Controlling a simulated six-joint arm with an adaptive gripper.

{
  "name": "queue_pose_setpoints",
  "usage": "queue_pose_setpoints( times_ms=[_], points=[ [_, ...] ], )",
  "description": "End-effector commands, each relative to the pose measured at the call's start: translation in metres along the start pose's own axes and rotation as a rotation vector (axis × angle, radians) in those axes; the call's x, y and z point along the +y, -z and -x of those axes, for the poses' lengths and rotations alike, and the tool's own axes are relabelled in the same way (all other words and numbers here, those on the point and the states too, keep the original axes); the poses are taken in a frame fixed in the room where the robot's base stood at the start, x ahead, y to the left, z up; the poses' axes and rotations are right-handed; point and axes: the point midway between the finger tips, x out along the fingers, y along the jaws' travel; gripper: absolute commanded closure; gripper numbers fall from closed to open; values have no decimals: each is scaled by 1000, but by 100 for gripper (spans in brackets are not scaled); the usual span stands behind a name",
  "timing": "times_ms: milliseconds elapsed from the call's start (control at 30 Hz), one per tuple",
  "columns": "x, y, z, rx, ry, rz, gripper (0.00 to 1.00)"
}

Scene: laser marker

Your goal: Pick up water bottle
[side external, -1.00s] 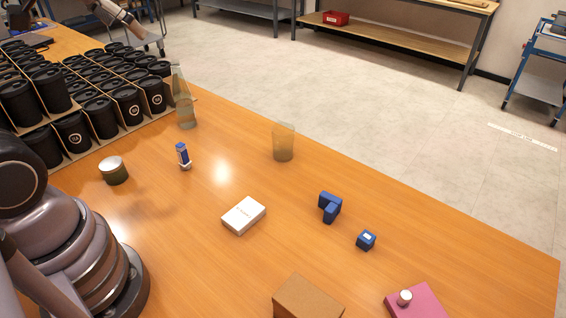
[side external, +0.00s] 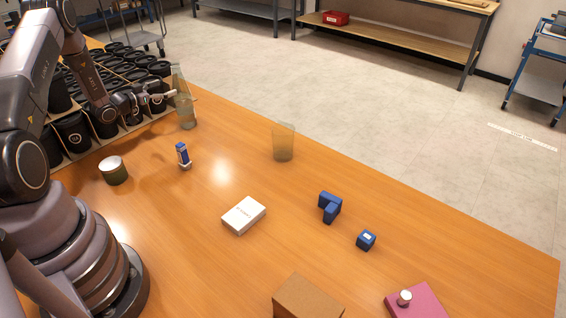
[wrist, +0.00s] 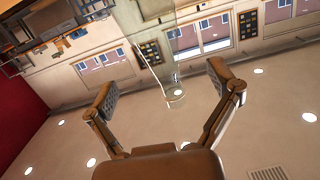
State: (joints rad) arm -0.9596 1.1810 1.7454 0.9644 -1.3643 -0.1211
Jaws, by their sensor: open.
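The water bottle (side external: 187,117) is clear and stands upright at the far left edge of the table, beside the black cups. My gripper (side external: 172,97) is at the bottle's left side, around its middle height. In the wrist view my gripper (wrist: 163,78) has its two fingers spread wide. The see-through bottle (wrist: 160,42) shows between and beyond the fingers there, faint against the room. I cannot tell whether any finger touches it.
Black lidded cups (side external: 75,132) in a divided box stand close on the left. A tin (side external: 114,170), a small blue-and-white bottle (side external: 184,156) and an empty glass (side external: 284,142) stand nearby. A white box (side external: 243,215) lies mid-table. The table between them is clear.

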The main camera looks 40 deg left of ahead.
Motion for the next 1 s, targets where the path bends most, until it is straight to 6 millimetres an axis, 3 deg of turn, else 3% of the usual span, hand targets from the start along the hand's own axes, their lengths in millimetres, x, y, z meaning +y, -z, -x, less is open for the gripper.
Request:
queue_pose_setpoints(
  times_ms=[100,200,367,700,1000],
  points=[
    [-1,-23,15,59,-13,43,11],
    [0,-28,15,82,-20,54,11],
    [1,-26,2,84,-22,53,11],
    [2,-22,-50,83,-21,55,11],
    [1,-22,-56,82,-19,55,11]
  ],
)
